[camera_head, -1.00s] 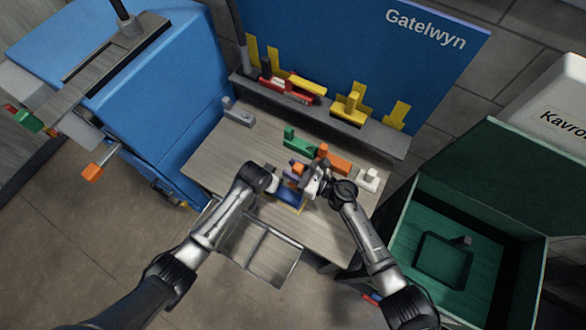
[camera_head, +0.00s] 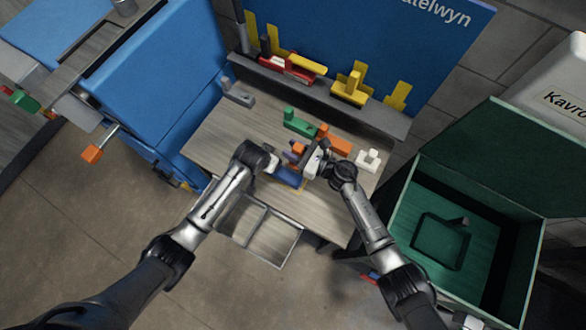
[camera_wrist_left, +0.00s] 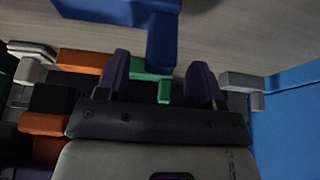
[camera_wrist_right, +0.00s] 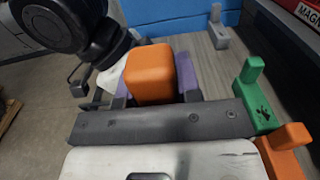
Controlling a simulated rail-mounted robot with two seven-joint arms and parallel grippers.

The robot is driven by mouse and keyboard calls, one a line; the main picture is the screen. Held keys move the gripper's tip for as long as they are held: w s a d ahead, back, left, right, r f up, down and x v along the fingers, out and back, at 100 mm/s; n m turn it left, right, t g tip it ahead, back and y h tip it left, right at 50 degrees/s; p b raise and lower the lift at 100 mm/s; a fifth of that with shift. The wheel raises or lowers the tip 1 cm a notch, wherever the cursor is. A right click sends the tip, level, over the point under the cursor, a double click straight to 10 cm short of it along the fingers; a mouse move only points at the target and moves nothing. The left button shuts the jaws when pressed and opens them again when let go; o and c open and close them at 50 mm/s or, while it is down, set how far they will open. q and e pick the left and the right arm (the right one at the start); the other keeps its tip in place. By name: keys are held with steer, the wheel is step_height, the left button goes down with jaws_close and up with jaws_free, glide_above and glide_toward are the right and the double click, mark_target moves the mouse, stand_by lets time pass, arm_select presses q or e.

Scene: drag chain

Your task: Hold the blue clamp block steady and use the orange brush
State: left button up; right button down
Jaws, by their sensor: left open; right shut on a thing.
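The blue clamp block (camera_head: 288,177) lies on the table near its front, partly hidden by my arms. In the left wrist view its blue body (camera_wrist_left: 105,10) is at the top, with an upright part pointing down. My left gripper (camera_wrist_left: 158,85) is open, its purple fingertips on either side of the line of that upright; I cannot tell whether they touch it. My right gripper (camera_wrist_right: 150,85) is shut on the orange brush; its orange block-shaped part (camera_wrist_right: 150,72) sits between the purple fingers. The brush (camera_head: 299,149) also shows in the head view above the clamp block; its bristles cannot be made out.
Behind the grippers stand a green block (camera_head: 298,122), another orange block (camera_head: 335,141) and a white block (camera_head: 368,158). A grey block (camera_head: 237,94) is at the far left. A shelf (camera_head: 320,94) bounds the back; a green bin (camera_head: 484,240) stands at right.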

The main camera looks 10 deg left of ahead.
arm_select(q)
steer(key=v, duration=1)
